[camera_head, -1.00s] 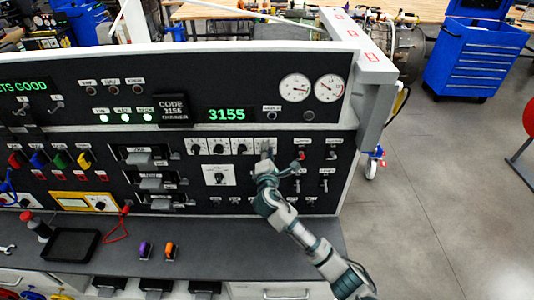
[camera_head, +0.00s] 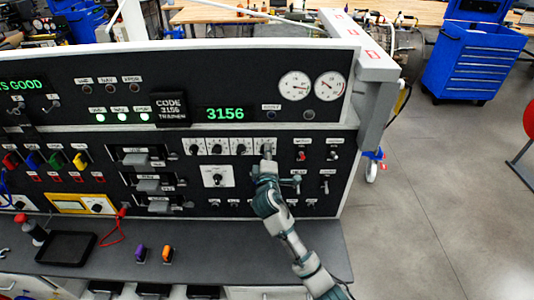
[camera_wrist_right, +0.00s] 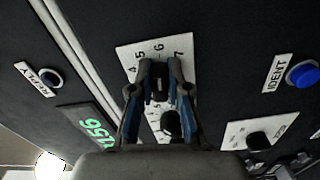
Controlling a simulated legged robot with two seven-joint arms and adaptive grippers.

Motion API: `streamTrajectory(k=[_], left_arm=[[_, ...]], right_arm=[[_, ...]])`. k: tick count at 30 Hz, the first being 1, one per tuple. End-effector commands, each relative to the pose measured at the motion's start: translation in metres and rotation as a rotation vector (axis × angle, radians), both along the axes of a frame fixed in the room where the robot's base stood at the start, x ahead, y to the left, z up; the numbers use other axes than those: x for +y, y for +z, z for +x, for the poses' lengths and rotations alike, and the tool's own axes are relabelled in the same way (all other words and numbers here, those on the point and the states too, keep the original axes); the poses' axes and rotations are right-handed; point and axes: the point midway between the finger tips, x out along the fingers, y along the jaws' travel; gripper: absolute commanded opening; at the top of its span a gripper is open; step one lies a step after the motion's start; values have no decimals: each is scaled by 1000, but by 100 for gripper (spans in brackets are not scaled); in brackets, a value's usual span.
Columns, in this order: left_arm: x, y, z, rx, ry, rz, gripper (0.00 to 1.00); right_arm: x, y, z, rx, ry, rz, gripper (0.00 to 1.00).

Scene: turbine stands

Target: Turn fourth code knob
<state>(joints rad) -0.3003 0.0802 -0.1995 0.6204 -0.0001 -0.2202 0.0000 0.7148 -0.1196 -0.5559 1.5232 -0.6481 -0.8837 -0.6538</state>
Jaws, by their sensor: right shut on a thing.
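Four code knobs on white plates form a row on the dark panel in the head view. The fourth code knob's plate (camera_head: 268,141) is the rightmost, partly covered by my right gripper (camera_head: 267,161). In the right wrist view, my right gripper (camera_wrist_right: 160,68) is shut on the dark fourth code knob (camera_wrist_right: 158,88), in front of a plate with numbers 4 to 7. The green code display (camera_head: 225,114) reads 3156. The black sign (camera_head: 171,108) left of it reads CODE 3156. My left gripper is not in view.
A larger knob on a white plate (camera_head: 218,176) sits below the row. Toggle switches, one with a red tip (camera_head: 302,156), are just right of my right gripper. A blue IDENT button (camera_wrist_right: 302,74) shows in the wrist view. The grey shelf (camera_head: 215,245) is below.

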Motion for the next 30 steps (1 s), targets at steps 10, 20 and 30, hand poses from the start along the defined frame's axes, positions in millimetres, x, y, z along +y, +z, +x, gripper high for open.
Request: streamTrajectory(k=[10,20,30], left_arm=[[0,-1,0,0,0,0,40],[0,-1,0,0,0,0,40],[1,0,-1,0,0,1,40]], right_arm=[[0,-5,0,10,0,11,0],[0,-4,0,8,-1,11,42],[0,-1,-12,1,1,12,42]])
